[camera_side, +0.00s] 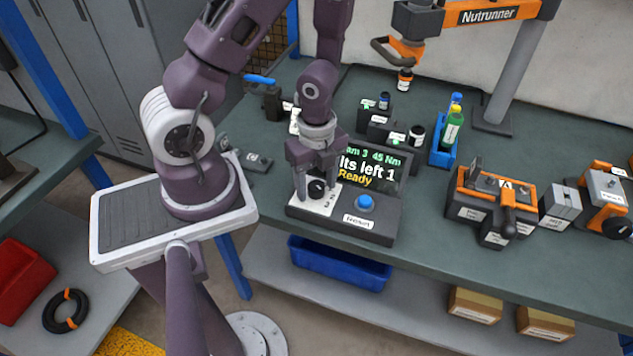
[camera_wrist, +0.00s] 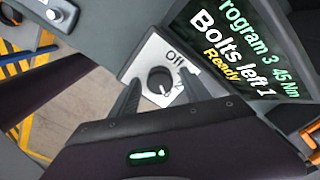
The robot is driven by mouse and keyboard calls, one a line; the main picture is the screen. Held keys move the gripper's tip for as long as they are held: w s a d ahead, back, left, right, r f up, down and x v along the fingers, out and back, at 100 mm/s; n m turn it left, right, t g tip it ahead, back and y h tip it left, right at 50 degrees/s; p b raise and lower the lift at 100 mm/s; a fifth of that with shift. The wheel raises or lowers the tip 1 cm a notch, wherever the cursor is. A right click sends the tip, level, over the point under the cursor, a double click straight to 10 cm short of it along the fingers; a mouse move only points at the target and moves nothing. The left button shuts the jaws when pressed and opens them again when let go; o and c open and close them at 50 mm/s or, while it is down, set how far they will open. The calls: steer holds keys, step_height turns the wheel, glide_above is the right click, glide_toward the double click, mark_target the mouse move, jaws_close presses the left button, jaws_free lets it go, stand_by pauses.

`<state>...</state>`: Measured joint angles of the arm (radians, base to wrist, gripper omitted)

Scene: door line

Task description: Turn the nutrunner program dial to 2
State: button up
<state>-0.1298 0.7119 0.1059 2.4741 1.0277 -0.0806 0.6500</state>
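The program dial (camera_side: 317,188) is a round black knob on a white plate, at the left of a grey control box (camera_side: 342,222). In the wrist view the dial (camera_wrist: 160,80) has the label "Off" beside it; other marks on its plate are hidden or too small to read. The screen (camera_side: 368,168) shows program 3, 45 Nm, bolts left 1 and "Ready"; it also shows in the wrist view (camera_wrist: 240,50). My gripper (camera_side: 315,182) points down over the dial. Its fingers (camera_wrist: 160,88) are apart, one on each side of the knob, with visible gaps.
A blue button (camera_side: 365,203) sits on the same box, right of the dial. Behind are small bottles and a blue holder (camera_side: 443,150). An orange-and-grey fixture (camera_side: 490,205) stands to the right. The nutrunner arm (camera_side: 490,14) hangs at the back.

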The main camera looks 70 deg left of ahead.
jaws_close()
steer(key=shift+n, duration=0.3)
steer(key=n, duration=0.3)
steer(key=shift+n, duration=2)
steer(key=shift+o, duration=0.7)
jaws_free()
